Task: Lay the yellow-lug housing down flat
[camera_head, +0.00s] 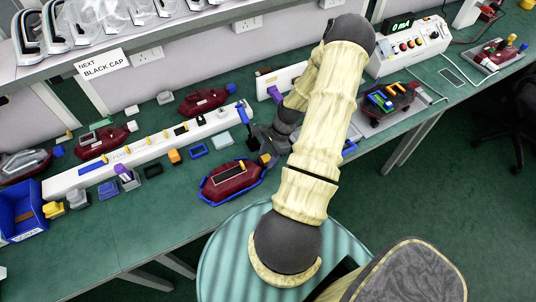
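The yellow-lug housing appears to be the dark red housing (226,188) near the front edge of the bench, with a yellow lug (265,159) at its upper right end. It has a dark window on top and a blue edge around it. It looks flat or nearly flat; I cannot tell whether it touches the bench. My gripper (262,141) is low over the bench at the lug end, partly hidden by my arm. I cannot tell whether its fingers are apart or touch the housing.
Other dark red housings lie at the back (203,101) and left (100,142). A long white rail (85,177) carrying small parts crosses the bench. A blue bin (22,208) stands at the left front. Bare green bench (130,225) lies left of the near housing.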

